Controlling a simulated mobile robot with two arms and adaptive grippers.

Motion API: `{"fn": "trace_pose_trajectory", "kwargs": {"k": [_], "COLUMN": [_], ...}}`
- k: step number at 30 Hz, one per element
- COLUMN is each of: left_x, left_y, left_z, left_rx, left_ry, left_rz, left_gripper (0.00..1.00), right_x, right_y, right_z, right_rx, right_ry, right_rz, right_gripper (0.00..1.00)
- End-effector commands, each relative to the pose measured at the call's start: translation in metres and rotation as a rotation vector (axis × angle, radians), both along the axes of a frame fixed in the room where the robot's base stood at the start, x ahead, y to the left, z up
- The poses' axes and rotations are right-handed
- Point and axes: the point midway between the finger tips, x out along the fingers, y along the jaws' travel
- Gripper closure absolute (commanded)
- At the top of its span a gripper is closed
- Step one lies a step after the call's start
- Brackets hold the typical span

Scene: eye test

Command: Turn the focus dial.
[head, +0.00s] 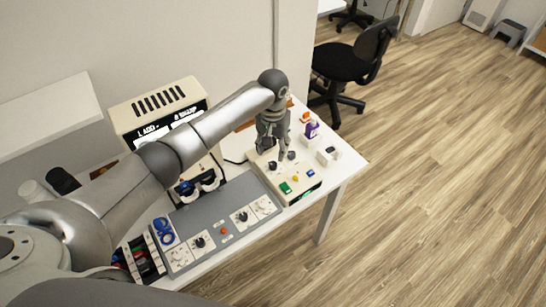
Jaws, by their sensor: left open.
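A beige control box (308,187) sits on the white table with dark knobs and green, yellow and blue buttons on top. One dark knob (272,165) is just below my left gripper (274,152), which points down over the box, open. A second dark knob (291,155) is beside the fingers on the right. I cannot tell whether the fingers touch either knob. A grey panel (215,214) nearer me carries white plates with a dark dial (200,242) and another dark dial (242,215). The labels are too small to read, so which is the focus dial is unclear. My right gripper is out of view.
A beige device with a lit screen (152,133) stands at the back left. A purple item (311,130) and a small white block (327,155) are right of the box. The table's right edge (350,172) is close. A black chair (345,62) stands beyond.

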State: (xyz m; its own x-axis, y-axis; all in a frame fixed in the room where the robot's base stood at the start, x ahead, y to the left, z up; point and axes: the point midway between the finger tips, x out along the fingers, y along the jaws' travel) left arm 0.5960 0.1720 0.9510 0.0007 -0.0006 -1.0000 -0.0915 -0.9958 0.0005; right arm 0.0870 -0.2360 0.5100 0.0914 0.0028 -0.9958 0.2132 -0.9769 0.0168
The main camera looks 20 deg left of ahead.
Motion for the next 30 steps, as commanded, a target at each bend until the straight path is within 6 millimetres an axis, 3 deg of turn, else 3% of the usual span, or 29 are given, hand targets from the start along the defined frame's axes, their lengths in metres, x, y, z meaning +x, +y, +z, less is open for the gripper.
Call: {"fn": "trace_pose_trajectory", "kwargs": {"k": [3,9,30], "left_x": [0.000,0.000,0.000], "left_y": [-0.001,0.000,0.000], "left_z": [0.023,0.043,0.046], "left_rx": [-0.001,0.000,0.000], "left_ry": [-0.003,0.000,0.001], "left_rz": [0.000,0.000,0.000], "left_gripper": [0.54,0.54,0.54], "right_x": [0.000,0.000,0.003], "right_y": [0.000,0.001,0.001], "right_z": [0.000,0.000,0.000], "right_rx": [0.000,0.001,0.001], "right_ry": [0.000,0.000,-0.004], "right_rz": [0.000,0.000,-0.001], "right_gripper": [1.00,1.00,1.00]}}
